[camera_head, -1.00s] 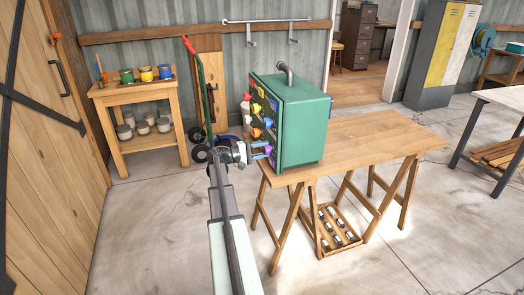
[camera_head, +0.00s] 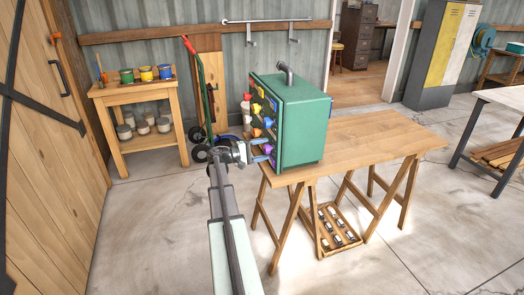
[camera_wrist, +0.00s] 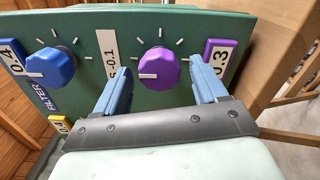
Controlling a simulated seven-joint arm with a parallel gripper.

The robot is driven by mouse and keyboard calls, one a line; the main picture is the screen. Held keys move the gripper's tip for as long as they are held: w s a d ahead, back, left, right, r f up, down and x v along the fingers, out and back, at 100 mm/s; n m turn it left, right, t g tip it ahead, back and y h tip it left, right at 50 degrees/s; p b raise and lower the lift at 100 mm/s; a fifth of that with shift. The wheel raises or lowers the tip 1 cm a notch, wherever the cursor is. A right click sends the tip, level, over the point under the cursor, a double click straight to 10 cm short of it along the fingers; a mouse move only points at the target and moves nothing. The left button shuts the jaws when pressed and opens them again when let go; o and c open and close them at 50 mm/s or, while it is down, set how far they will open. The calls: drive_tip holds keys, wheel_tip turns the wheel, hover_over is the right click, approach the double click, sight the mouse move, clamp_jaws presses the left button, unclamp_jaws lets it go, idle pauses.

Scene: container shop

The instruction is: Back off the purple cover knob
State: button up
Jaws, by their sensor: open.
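The purple knob (camera_wrist: 158,69) sits on the green panel of the machine (camera_wrist: 200,20), with white tick marks around it and a white pointer line facing left. In the head view the green machine (camera_head: 305,130) stands on the wooden table, its knobs facing left. My gripper (camera_wrist: 165,80) is open, with one blue finger on each side of the purple knob. Gaps show between the fingers and the knob, so I cannot see contact. In the head view my gripper (camera_head: 262,150) is at the lower part of the knob panel.
A blue knob (camera_wrist: 51,68) is left of the purple one. A "0.3" purple label (camera_wrist: 219,58) is close by the right finger. The wooden table (camera_head: 375,140) has clear top to the right of the machine. A hand truck (camera_head: 205,100) stands behind.

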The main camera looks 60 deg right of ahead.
drive_tip(key=shift+w+a, duration=0.1)
drive_tip(key=v, duration=1.3)
drive_tip(key=shift+w+a, duration=0.2)
